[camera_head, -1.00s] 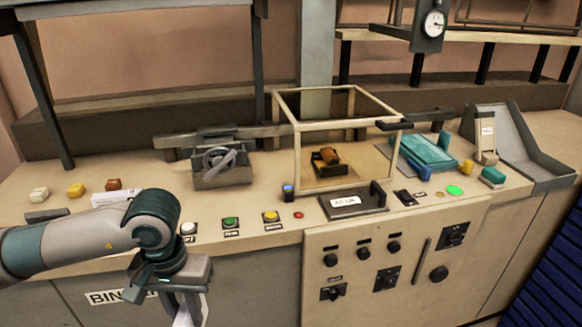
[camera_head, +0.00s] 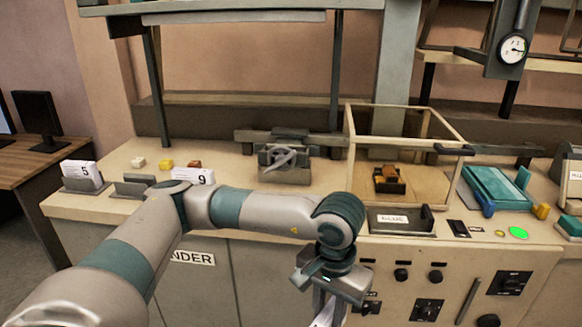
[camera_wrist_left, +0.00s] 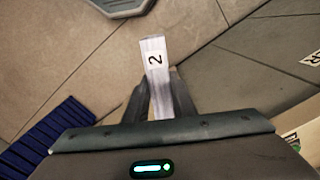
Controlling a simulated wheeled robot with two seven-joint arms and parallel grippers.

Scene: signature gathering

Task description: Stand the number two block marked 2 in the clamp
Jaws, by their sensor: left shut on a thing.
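The number two block (camera_wrist_left: 154,62) is a thin white block with a black 2 on its end face. My left gripper (camera_wrist_left: 160,98) is shut on it in the left wrist view. In the head view my left gripper (camera_head: 328,306) hangs in front of the bench's front panel, and only a white bit of the block shows at the bottom edge. The clamp (camera_head: 285,176) is a grey vise-like device with a round handwheel, at the back of the bench. It is behind and left of my gripper, well apart from it. My right gripper is not in view.
White blocks marked 5 (camera_head: 83,172) and 9 (camera_head: 193,176) stand at the bench's left, with an empty-looking grey holder (camera_head: 132,186) between them. A framed clear box (camera_head: 410,150) stands right of the clamp, behind a glue tray (camera_head: 400,220). Bench top before the clamp is partly hidden by my arm.

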